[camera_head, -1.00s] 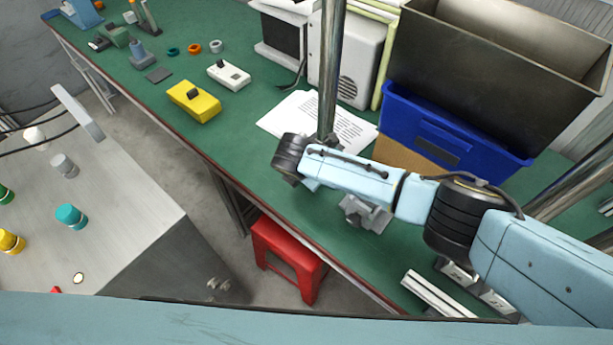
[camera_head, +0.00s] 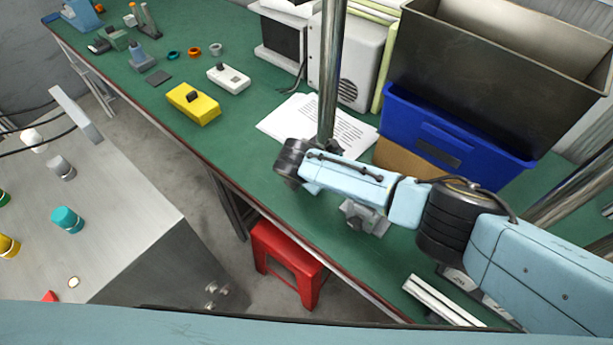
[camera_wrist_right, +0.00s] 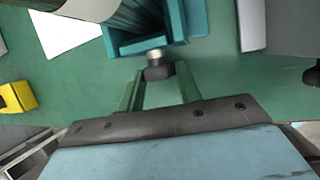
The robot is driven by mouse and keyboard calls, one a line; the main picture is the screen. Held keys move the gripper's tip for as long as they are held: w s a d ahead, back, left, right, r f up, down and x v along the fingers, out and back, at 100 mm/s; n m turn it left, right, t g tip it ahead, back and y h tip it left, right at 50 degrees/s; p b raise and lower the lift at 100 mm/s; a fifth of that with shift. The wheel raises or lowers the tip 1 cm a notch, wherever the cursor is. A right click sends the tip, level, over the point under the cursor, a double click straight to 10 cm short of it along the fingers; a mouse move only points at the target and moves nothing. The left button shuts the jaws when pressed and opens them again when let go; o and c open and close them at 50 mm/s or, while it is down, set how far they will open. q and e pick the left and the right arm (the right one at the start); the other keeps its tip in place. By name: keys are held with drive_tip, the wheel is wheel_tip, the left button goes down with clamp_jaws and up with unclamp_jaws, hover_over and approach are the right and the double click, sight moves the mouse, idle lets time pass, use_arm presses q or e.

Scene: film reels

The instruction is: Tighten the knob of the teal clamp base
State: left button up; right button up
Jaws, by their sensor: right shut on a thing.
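The teal clamp base (camera_wrist_right: 188,20) is at the top middle of the right wrist view, with a dark upright part inside it. A short metal screw (camera_wrist_right: 155,58) comes out of its near side and ends in a dark knob (camera_wrist_right: 159,73). My right gripper (camera_wrist_right: 160,76) has its two green fingers on either side of the knob and is shut on it. In the head view my right arm reaches in from the right and hides the knob and the fingers. My left gripper is in neither view.
A steel pole (camera_head: 329,75) rises behind my right arm. A blue bin (camera_head: 455,140) and a metal bin (camera_head: 495,60) stand behind it. A yellow box (camera_head: 193,103) and paper sheets (camera_head: 300,118) lie on the green bench. A red stool (camera_head: 288,258) stands below the edge.

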drive_tip(key=shift+s+d+t+y+p, duration=0.15)
drive_tip(key=shift+t+y+p, duration=0.25)
drive_tip(key=shift+y+p, duration=0.35)
drive_tip(key=shift+d+f+m+t+y+p, duration=0.15)
drive_tip(key=shift+m+t+y+p, duration=0.25)
drive_tip(key=shift+t+y+p, duration=0.2)
drive_tip(key=shift+s+f+t+y+b, duration=0.15)
drive_tip(key=shift+t+y+b, duration=0.15)
drive_tip(key=shift+t+y, duration=0.4)
drive_tip(key=shift+m+t+y+b, duration=0.3)
drive_tip(key=shift+y+b, duration=0.05)
drive_tip(key=shift+y, duration=0.1)
drive_tip(key=o, duration=1)
